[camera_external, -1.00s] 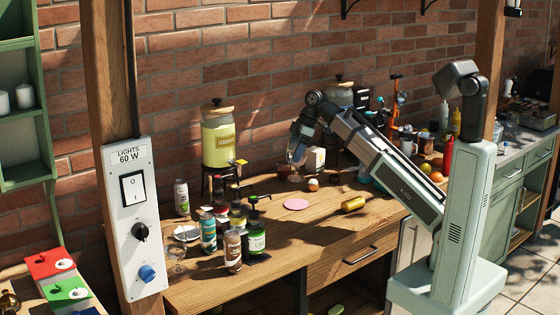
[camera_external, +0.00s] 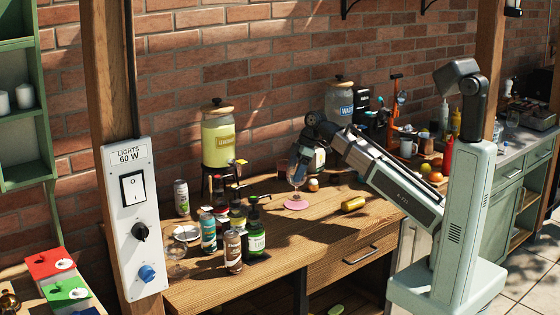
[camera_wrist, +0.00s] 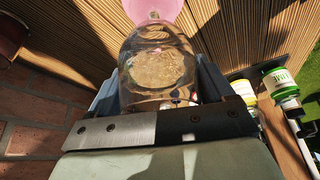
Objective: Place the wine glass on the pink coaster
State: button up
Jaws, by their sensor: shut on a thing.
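The clear wine glass (camera_external: 296,184) is upright in my gripper (camera_external: 299,168), at the pink coaster (camera_external: 297,205). Its foot overlaps the coaster in the outside view; I cannot tell whether it touches or hovers just above. In the wrist view the glass (camera_wrist: 158,62) fills the space between the fingers of my gripper (camera_wrist: 160,88), which is shut on it. The coaster (camera_wrist: 152,9) shows beyond the glass at the top edge, partly hidden by it.
Several bottles, including a green one (camera_external: 256,236), stand to the left.

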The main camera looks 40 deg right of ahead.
jog(key=shift+f, duration=1.15)
jog(key=shift+f, duration=0.1)
jog(key=o, duration=1.6)
jog(key=v, duration=1.2)
